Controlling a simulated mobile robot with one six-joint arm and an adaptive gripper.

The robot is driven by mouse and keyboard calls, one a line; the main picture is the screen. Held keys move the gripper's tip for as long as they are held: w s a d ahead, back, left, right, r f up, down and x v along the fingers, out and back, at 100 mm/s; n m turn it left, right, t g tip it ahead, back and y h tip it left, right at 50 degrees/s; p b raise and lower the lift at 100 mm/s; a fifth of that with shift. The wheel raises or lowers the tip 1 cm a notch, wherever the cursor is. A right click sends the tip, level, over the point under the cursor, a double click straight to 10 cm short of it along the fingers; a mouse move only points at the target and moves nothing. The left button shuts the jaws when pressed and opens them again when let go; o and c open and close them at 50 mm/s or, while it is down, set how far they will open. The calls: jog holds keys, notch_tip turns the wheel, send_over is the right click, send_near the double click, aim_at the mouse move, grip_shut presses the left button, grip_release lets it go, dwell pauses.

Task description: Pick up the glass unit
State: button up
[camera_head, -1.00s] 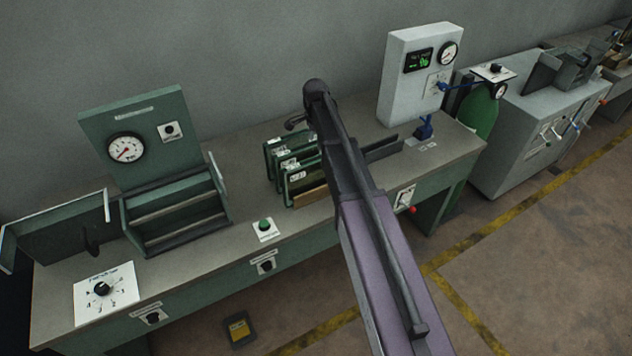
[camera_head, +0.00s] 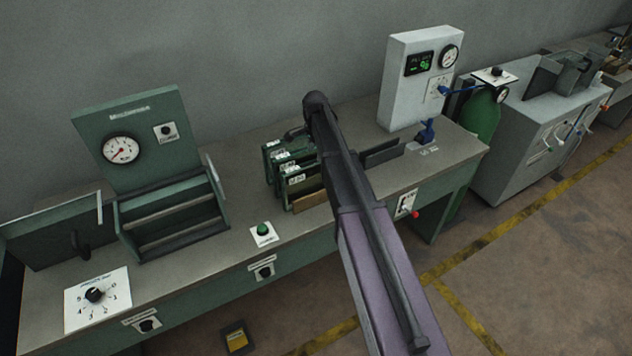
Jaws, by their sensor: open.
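Several thin, upright, green-framed units with white labels (camera_head: 291,172) stand side by side in a group on the workbench (camera_head: 230,190), just left of my arm in the head view. I cannot tell which of them is the glass unit, or whether they hold glass. My arm rises from the bottom right and covers the bench just right of the group. A dark part of my arm (camera_head: 294,133) juts out on the left, above and behind the units. My gripper's fingers are not visible; the arm seems to hide them.
A green gauge cabinet with an open tray (camera_head: 170,220) and a dial plate (camera_head: 97,296) are at the left. A green button (camera_head: 263,230) lies before the units. A white meter box (camera_head: 415,80), a green cylinder (camera_head: 482,117) and a grey machine (camera_head: 530,125) are at the right.

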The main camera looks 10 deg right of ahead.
aim_at(316, 161)
jog(key=shift+d+f+b, duration=0.15)
jog(key=shift+f+b, duration=2.45)
jog(key=shift+b, duration=0.05)
grip_shut()
